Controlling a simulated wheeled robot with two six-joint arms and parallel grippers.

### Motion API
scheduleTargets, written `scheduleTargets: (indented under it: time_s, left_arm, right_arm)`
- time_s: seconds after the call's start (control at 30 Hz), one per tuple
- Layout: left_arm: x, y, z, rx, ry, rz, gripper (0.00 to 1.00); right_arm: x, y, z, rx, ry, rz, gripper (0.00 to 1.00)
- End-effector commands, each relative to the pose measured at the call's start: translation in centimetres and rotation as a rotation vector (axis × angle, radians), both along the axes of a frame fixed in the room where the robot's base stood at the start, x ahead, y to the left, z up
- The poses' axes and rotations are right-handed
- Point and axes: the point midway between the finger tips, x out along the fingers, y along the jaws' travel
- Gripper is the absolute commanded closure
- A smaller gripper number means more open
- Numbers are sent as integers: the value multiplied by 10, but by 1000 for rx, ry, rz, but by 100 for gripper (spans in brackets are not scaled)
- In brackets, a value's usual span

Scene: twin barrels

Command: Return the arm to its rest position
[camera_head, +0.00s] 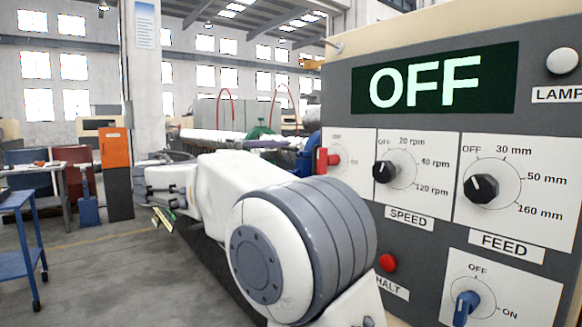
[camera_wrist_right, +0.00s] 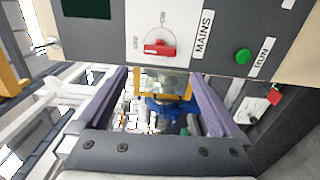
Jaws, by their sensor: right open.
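My right arm stretches from the lower right toward the left across the head view. Its gripper (camera_head: 162,215) is at the arm's far left end, small and partly hidden by the wrist. In the right wrist view the right gripper (camera_wrist_right: 158,76) is open, its two purple-grey fingers wide apart with nothing held between them. The fingers are apart from the control panel (camera_wrist_right: 110,40) seen at the top of that view. My left gripper is not in view.
The grey control panel (camera_head: 365,205) stands close on the right, with an OFF display (camera_head: 433,82), speed knob (camera_head: 385,171), feed knob (camera_head: 482,188), red HALT button (camera_head: 387,262) and blue switch (camera_head: 465,306). A blue cart (camera_head: 20,200) and orange-topped cabinet (camera_head: 117,180) stand left. Floor between is clear.

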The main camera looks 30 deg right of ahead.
Motion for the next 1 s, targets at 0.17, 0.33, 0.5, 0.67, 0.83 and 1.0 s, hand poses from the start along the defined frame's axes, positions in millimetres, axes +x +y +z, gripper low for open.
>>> scheduleTargets:
  time_s: [0.17, 0.33, 0.5, 0.67, 0.83, 1.0]
  left_arm:
    - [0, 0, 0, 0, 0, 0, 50]
    - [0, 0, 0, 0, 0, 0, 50]
    - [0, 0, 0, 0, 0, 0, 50]
    - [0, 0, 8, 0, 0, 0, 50]
    - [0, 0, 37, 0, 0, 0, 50]
    - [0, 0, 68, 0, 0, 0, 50]
  right_arm:
    - [-1, 3, 0, 0, 0, -2, 0]
    - [0, 2, 0, 0, 0, -1, 0]
    - [0, 2, 0, 0, 0, -1, 0]
    - [0, 9, -9, 58, 39, 44, 0]
    - [-13, 52, -70, 344, 217, 235, 0]
    - [-73, 129, -155, 748, 411, 423, 0]
